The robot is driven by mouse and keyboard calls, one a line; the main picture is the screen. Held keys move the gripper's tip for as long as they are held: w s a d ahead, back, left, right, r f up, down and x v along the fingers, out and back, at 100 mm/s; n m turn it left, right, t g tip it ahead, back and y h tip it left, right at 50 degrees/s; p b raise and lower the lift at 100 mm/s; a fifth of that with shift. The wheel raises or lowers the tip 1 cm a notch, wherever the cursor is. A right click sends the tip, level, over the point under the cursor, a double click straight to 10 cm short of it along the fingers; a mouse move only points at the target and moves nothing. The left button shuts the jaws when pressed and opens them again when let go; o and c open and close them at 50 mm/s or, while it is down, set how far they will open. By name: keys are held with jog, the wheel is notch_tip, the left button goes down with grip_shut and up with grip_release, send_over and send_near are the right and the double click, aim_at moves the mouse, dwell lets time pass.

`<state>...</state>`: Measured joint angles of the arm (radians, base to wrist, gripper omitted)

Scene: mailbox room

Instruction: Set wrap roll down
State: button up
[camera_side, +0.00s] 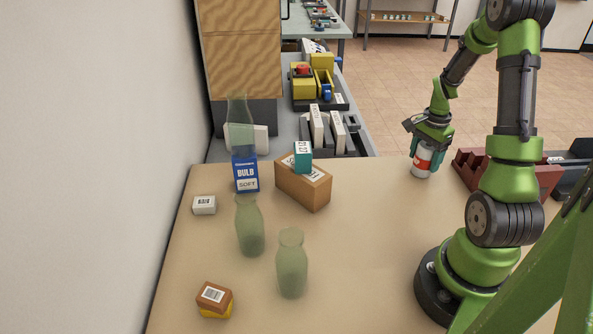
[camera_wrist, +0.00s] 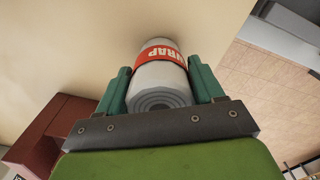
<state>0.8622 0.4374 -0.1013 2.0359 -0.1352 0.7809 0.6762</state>
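The wrap roll (camera_side: 422,161) is a pale grey cylinder with a red band, at the far right part of the table. My gripper (camera_side: 424,148) reaches down over it from above. In the wrist view the wrap roll (camera_wrist: 159,80) lies between the two green fingers of my gripper (camera_wrist: 160,66), which are close against its sides. Its lower end is at or just above the table (camera_side: 368,235); I cannot tell whether it touches. The roll looks slightly tilted in the side view.
A dark red tray (camera_side: 520,180) stands right of the roll. A brown box (camera_side: 303,188) with a teal box (camera_side: 303,156) on top, a blue bulb box (camera_side: 245,173), and green bottles (camera_side: 292,265) stand further left. Bare table lies between the roll and the brown box.

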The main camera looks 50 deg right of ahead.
jog(key=shift+o, duration=1.2)
jog(key=shift+r, duration=0.15)
notch_tip(320, 180, up, 11)
jog(key=shift+r, duration=0.15)
jog(key=shift+a+r, duration=0.1)
jog(key=shift+r, duration=0.2)
jog(key=w+a+r+n+t, duration=0.2)
jog(key=w+a+r+n, duration=0.25)
jog(key=a, duration=0.45)
jog(key=s+a+r+n+t+y, duration=0.1)
jog(key=a+n, duration=0.5)
jog(key=a, duration=0.6)
jog(key=s+a+r+n+t+y, duration=0.1)
jog(key=a+r+n+t, duration=0.2)
jog(key=a+n, duration=0.4)
jog(key=a+t, duration=0.1)
jog(key=a, duration=0.4)
jog(key=shift+s+r, duration=0.3)
jog(key=shift+r, duration=0.05)
jog(key=shift+a, duration=0.1)
